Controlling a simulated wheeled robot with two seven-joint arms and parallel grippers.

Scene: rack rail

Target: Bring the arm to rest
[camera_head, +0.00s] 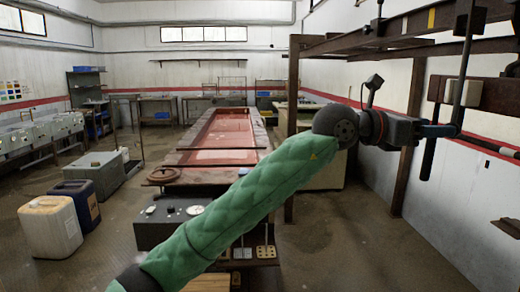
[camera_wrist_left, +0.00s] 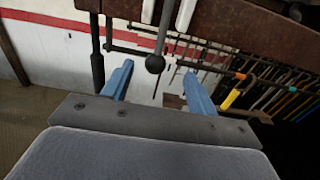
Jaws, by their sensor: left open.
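My left arm, in a green quilted sleeve, reaches up to the right across the head view. My left gripper (camera_head: 440,130) is at its end, beside the hanging rods of the rack rail (camera_head: 500,95). In the left wrist view its two blue fingers (camera_wrist_left: 158,70) are spread apart. A dark ball-ended rod (camera_wrist_left: 155,63) shows in the gap between them; I cannot tell whether it is touched or lies beyond them. The fingers hold nothing that I can see. My right gripper is not in view.
A rusty overhead frame (camera_head: 417,100) stands around the arm at right. Several tools with coloured handles, one yellow (camera_wrist_left: 232,97), hang at right in the wrist view. A long red-topped table (camera_head: 225,130) and a white canister (camera_head: 50,227) stand left. The right floor is clear.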

